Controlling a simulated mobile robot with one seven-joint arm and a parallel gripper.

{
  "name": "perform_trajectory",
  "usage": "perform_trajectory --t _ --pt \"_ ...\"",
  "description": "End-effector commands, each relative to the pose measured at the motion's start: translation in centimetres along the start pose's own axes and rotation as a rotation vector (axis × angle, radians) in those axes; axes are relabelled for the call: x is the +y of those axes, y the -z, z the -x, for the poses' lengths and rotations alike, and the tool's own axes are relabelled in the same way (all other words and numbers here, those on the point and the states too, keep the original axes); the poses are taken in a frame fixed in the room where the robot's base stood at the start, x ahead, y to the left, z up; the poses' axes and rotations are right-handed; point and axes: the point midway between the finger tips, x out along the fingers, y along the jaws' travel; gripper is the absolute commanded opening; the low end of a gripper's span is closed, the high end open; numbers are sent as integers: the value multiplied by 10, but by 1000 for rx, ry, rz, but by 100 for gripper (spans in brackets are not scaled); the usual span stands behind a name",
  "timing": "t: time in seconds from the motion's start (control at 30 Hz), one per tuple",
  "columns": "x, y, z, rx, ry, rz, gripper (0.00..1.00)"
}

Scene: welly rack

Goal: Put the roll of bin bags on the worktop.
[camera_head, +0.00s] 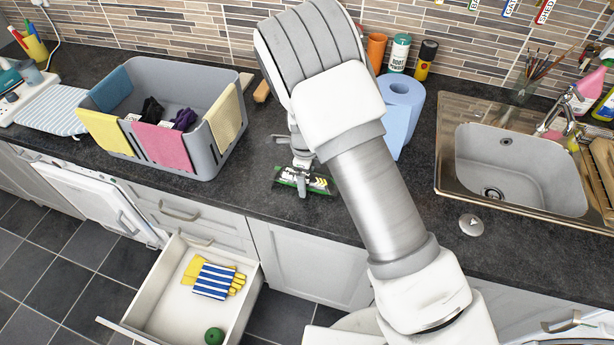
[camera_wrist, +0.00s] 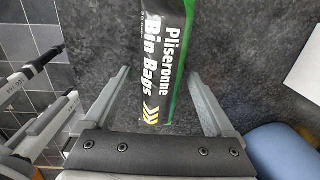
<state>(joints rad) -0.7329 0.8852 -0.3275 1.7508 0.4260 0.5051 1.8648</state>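The roll of bin bags (camera_head: 318,184) has a black label with white lettering and green edges. It appears to lie on the dark worktop (camera_head: 345,215), near its front edge. In the wrist view the roll (camera_wrist: 166,62) runs from the top edge down between my fingers. My gripper (camera_head: 302,186) is at the roll, pointing down. In the wrist view my gripper (camera_wrist: 159,72) has its fingers apart, with a clear gap on the left of the roll. The right finger is close to the roll's green edge; I cannot tell whether it touches.
A grey basket (camera_head: 206,150) with cloths stands to the left. A blue paper roll (camera_head: 397,112) stands behind my arm. A sink (camera_head: 515,165) and a round metal disc (camera_head: 471,224) are to the right. An open drawer (camera_head: 170,310) with striped gloves juts out below.

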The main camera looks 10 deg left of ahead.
Motion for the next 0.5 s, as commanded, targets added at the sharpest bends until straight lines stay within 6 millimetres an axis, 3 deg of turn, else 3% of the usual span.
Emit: perform_trajectory --t 0.33,0.5 --pt "0 0 4 0 0 0 92" --pt "-1 -1 23 -2 4 2 92"
